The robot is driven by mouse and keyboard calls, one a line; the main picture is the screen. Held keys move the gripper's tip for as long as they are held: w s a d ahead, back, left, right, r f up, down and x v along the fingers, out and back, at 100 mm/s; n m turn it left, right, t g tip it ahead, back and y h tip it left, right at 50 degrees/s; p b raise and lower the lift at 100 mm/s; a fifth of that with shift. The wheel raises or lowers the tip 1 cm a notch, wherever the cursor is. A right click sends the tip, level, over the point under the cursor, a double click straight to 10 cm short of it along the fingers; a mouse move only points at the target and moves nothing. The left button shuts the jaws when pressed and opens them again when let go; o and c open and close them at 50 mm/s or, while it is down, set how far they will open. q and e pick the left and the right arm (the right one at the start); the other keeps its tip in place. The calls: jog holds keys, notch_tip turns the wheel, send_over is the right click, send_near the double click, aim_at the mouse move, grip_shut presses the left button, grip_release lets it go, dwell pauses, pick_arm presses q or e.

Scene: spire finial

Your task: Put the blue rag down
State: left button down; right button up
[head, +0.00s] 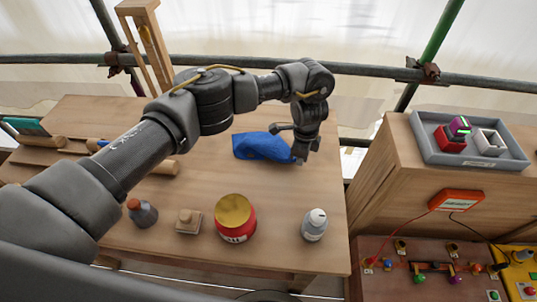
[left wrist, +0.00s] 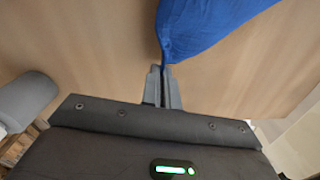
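The blue rag (head: 260,146) is a crumpled bright blue cloth over the far right part of the wooden table (head: 275,190). My left gripper (head: 300,155) reaches down at the rag's right end. In the left wrist view its two fingers (left wrist: 163,85) are close together, with a narrow corner of the rag (left wrist: 205,28) pinched between their tips. The rest of the rag spreads away from the fingers. Whether it rests fully on the table or hangs just above it, I cannot tell. My right gripper is not in view.
Near the table's front stand a red jar with a gold lid (head: 235,218), a white-capped bottle (head: 315,225), a small wooden block (head: 188,221) and a grey bottle with an orange-brown top (head: 142,212). A grey tray (head: 430,150) sits on the cabinet at right. Scaffold pipes run behind.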

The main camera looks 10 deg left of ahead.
pick_arm(q)
jog(key=shift+s+d+f, duration=0.1)
jog(key=shift+d+f, duration=0.2)
jog(key=c, duration=1.2)
grip_release()
jog(key=shift+r, duration=0.15)
